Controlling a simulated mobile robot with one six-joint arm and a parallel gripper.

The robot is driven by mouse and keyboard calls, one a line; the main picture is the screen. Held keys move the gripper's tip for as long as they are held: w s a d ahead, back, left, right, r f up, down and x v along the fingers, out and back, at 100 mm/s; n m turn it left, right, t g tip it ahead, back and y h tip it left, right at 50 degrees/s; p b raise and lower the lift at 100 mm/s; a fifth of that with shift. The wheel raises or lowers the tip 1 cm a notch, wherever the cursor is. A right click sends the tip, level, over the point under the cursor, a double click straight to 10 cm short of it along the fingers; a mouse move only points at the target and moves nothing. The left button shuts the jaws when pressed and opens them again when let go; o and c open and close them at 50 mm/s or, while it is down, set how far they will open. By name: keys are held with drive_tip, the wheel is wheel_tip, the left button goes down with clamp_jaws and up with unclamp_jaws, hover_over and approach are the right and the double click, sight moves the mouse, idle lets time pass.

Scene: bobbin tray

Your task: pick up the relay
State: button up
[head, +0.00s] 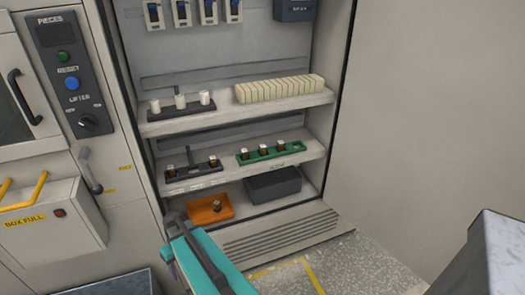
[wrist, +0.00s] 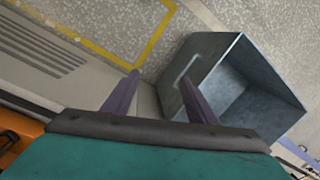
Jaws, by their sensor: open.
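No part is labelled as the relay, and I cannot tell for sure which one it is. A small dark and metallic piece (head: 217,206) lies in the orange tray (head: 196,216) on the cabinet floor. Similar small pieces stand in the green rack (head: 272,157) and in the dark rack (head: 192,175) on the shelf above. My gripper (wrist: 159,76) is open and empty in the wrist view, its two fingers apart. In the head view my teal wrist is in front of and below the orange tray.
The open grey metal bin (wrist: 240,85) stands on the floor by the yellow line. A dark box (head: 273,186) is right of the orange tray. The upper shelf (head: 230,117) holds white cylinders and a row of cream blocks (head: 278,90). A control panel (head: 72,75) is at left.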

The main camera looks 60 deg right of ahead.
drive_tip(key=w+d+r+m+t+h+p, duration=0.1)
drive_tip(key=w+d+r+t+p, duration=0.15)
drive_tip(key=d+r, duration=1.05)
drive_tip(key=w+d+r+t+h+p, duration=0.15)
drive_tip(key=w+d+r, duration=0.25)
drive_tip(key=d+r, duration=0.85)
drive_tip(key=s+d+r, duration=0.4)
drive_tip(key=s+d, duration=0.1)
drive_tip(key=d, duration=0.3)
drive_tip(key=s+d+r+m+t+h, duration=0.1)
drive_tip(key=s+d+r, duration=0.4)
drive_tip(key=d, duration=0.3)
drive_tip(key=s+d+r+m+t+h, duration=0.1)
drive_tip(key=s+d+r, duration=0.4)
drive_tip(key=s+d, duration=0.2)
drive_tip(key=shift+s+d, duration=0.15)
drive_tip(key=shift+d, duration=0.85)
drive_tip(key=shift+f, duration=0.1)
drive_tip(key=p, duration=0.1)
hover_over(263, 151)
drive_tip(key=s, duration=0.3)
drive_tip(key=shift+f, duration=3.55)
drive_tip(key=shift+w+d, duration=0.15)
drive_tip(key=shift+d, duration=0.1)
